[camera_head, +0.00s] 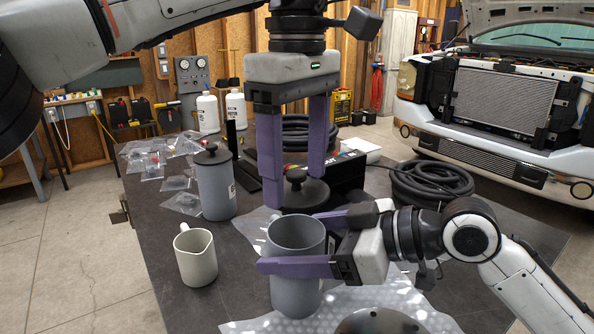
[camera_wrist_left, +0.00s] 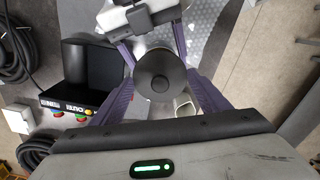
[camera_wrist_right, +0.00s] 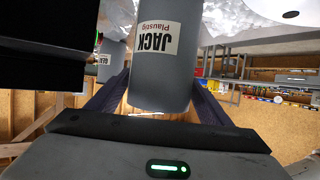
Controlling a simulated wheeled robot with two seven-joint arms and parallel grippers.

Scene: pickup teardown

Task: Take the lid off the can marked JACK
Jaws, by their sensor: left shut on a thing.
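The can marked JACK (camera_wrist_right: 155,60) is a grey cylinder with a white label. In the head view this can (camera_head: 297,285) stands upright with its mouth open and hollow inside showing. My right gripper (camera_head: 312,240) has one finger along each side of it and is shut on its body. The black round lid with a knob (camera_head: 303,192) is off the can, held just above and behind the mouth. My left gripper (camera_head: 296,190) points down, shut on the lid; the left wrist view shows the lid (camera_wrist_left: 160,75) between its fingers.
A second grey can with its black lid on (camera_head: 214,185) and a pale pitcher (camera_head: 196,255) stand at left. Clear plastic bags (camera_head: 150,155) lie behind. A black box with coloured buttons (camera_wrist_left: 72,100) and coiled black hose (camera_head: 432,180) are at right. Bubble wrap (camera_head: 345,303) lies in front.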

